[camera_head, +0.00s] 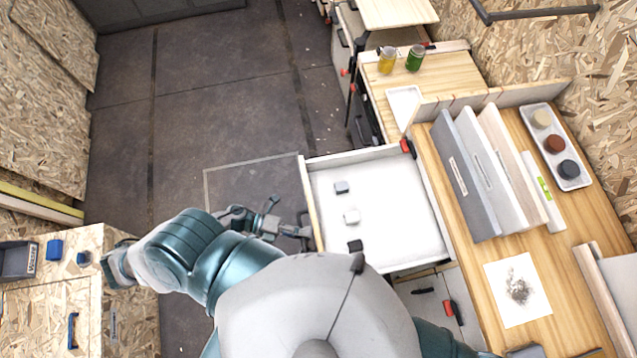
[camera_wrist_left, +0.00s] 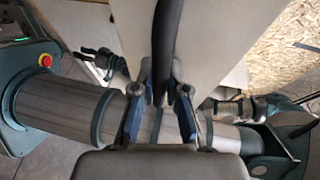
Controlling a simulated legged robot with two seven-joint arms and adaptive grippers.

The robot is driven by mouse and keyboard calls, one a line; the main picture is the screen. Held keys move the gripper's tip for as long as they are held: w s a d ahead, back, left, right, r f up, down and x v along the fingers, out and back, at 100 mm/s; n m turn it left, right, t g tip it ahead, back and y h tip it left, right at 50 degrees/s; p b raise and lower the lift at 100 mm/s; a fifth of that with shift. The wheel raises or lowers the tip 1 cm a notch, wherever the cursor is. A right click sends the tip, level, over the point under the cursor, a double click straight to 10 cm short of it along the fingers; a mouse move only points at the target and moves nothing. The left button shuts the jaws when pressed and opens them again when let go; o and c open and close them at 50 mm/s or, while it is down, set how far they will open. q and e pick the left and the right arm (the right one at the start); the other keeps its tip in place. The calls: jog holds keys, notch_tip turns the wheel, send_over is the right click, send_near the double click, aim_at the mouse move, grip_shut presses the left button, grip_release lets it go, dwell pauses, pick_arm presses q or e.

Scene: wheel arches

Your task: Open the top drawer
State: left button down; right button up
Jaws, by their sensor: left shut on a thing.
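The top drawer (camera_head: 375,205) stands pulled out from the wooden workbench (camera_head: 470,200), its white inside showing. Three small blocks lie in it: a grey-blue one (camera_head: 341,187), a white one (camera_head: 351,216) and a black one (camera_head: 355,246). My left gripper (camera_head: 304,232) is at the outer side of the drawer's front panel. In the left wrist view its fingers (camera_wrist_left: 158,112) are closed around the dark handle bar (camera_wrist_left: 165,45). My right arm (camera_head: 440,340) shows only partly at the bottom edge; its fingers cannot be made out.
Grey and white binders (camera_head: 465,175), a tray of round pots (camera_head: 556,147) and a printed sheet (camera_head: 518,288) are on the bench. Two jars (camera_head: 414,58) stand farther back. Another wooden bench (camera_head: 60,310) is at lower left. The floor left of the drawer is clear.

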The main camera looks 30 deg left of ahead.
pick_arm(q)
jog(key=shift+s+a+f, duration=0.2)
jog(key=shift+s+a, duration=0.35)
jog(key=shift+a, duration=0.15)
jog(key=c, duration=1.5)
grip_release()
jog(key=shift+o, duration=0.2)
jog(key=v, duration=1.2)
